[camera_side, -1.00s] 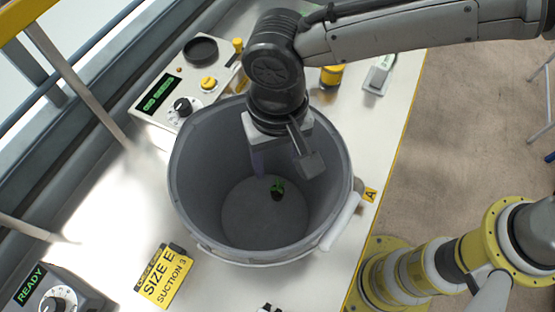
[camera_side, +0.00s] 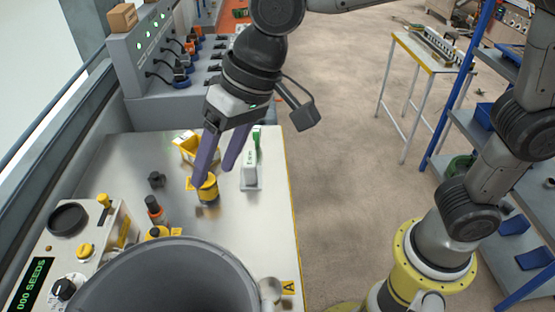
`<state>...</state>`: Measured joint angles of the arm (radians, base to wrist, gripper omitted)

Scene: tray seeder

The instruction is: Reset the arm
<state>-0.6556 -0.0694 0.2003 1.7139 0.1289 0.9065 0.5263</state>
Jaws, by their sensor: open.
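My gripper (camera_side: 212,178) is open, with its two long purple fingers apart and pointing down. It hangs above the white bench (camera_side: 275,218), past the far rim of the large grey bucket (camera_side: 125,262).
A control box with a "000 SEEDS" display (camera_side: 33,283) stands left of the bucket. A yellow bin (camera_side: 190,150), a white device (camera_side: 251,172) and a small orange-topped bottle (camera_side: 153,208) stand on the bench. A grey panel with plugs (camera_side: 150,75) lies behind. Blue shelves (camera_side: 470,125) stand right.

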